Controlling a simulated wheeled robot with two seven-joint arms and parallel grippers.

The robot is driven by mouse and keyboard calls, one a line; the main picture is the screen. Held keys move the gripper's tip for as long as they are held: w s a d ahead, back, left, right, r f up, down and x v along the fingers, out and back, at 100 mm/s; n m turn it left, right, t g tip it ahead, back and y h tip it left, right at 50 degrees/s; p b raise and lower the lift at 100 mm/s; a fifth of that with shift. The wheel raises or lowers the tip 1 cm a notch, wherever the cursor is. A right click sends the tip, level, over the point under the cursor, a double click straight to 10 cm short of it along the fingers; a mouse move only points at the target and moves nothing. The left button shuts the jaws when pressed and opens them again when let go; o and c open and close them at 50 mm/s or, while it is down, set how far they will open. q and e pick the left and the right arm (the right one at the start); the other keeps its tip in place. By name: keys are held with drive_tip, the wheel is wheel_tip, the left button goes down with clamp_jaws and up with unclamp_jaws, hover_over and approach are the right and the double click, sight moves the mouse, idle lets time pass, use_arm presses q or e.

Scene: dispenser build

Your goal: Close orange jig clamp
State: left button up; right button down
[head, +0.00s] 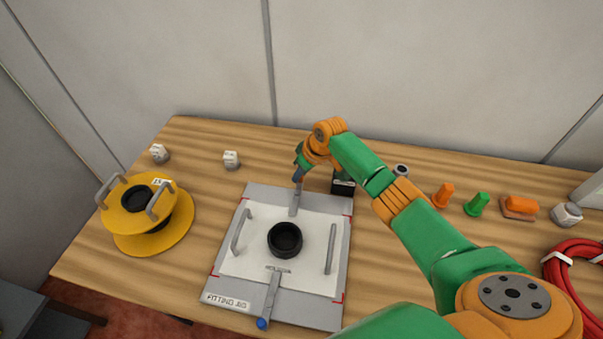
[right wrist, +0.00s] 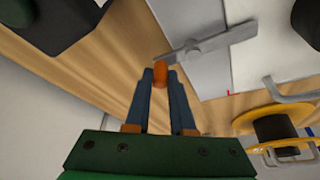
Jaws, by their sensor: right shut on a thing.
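The fitting jig (head: 222,262) is a grey plate with a white panel, lying flat on the wooden table. The orange clamp at its far edge has a flat grey lever (head: 294,203) with an orange knob (right wrist: 160,75) at its outer end. My right gripper (head: 299,176) is shut on this knob; its blue fingers (right wrist: 161,82) show on both sides of it in the right wrist view. In the head view the fingers hide the knob. The clamp lever also shows in the right wrist view (right wrist: 222,40). My left gripper is not in view.
A black ring (head: 285,240) sits mid-panel between two handles. A blue-knobbed clamp (head: 262,322) is at the near edge. A yellow spool (head: 180,222) stands left. A dark block (head: 343,187) stands just right of my gripper. Orange and green pegs (head: 476,204) and a red coil (head: 560,277) lie right.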

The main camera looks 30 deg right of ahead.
drive_tip(key=c, duration=0.8)
unclamp_jaws()
drive_tip(key=shift+w+a, duration=0.1)
drive_tip(key=shift+w, duration=0.05)
drive_tip(key=shift+o, duration=0.2)
drive_tip(key=p+v, duration=0.1)
drive_tip(key=v, duration=0.6)
